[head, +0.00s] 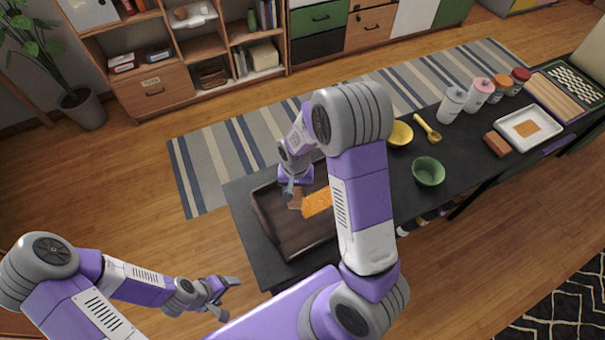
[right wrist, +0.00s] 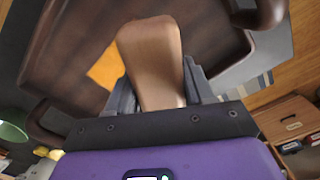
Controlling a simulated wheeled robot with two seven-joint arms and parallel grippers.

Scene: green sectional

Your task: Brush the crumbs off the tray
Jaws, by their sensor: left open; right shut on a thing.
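A dark brown tray (head: 277,222) with raised sides lies at the left end of the black table. My right gripper (head: 293,188) is over the tray, shut on a brown wooden brush (head: 295,200), just left of the crumbs. In the right wrist view the brush (right wrist: 152,60) sticks out between the fingers, with the crumbs (right wrist: 105,68) beside it; I cannot tell whether it touches the tray. My left gripper (head: 222,297) is open and empty, left of the table over the floor.
On the table are a green bowl (head: 428,171), a yellow bowl (head: 400,133), a yellow scoop (head: 427,127), a brown block (head: 497,143) and a white tray (head: 525,137) with an orange patch. Several bottles, including a white one (head: 452,105), stand along the back edge.

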